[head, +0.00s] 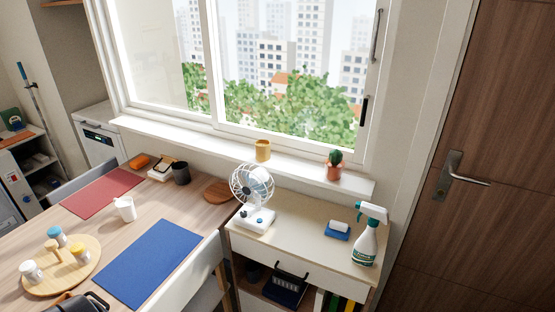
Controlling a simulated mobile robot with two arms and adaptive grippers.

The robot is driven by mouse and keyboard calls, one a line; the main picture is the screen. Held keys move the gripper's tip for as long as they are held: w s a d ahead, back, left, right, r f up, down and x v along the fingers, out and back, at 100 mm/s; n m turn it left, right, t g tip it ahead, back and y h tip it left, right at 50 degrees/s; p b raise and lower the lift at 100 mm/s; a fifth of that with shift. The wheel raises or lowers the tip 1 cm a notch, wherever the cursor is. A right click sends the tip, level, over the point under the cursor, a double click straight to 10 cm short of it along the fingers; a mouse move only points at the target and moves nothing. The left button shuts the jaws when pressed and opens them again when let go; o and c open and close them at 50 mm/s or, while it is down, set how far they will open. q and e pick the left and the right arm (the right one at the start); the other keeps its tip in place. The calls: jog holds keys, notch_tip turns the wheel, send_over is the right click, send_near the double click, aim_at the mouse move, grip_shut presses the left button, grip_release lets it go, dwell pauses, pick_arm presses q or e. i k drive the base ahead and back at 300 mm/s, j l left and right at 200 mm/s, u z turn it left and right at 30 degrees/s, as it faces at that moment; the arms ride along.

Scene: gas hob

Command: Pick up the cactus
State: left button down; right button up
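The cactus (335,157) is a small green plant in a terracotta pot (334,172). It stands upright near the right end of the white window sill (215,146), above a low cabinet. Nothing touches it and nothing covers it in the head view.
Below the sill, the cabinet top (290,240) holds a white fan (254,195), a spray bottle (367,235) and a blue sponge holder (337,230). A table (185,212) is at left, a door (480,170) at right.

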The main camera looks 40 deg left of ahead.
aim_at(334, 165)
jog(key=u, duration=0.75)
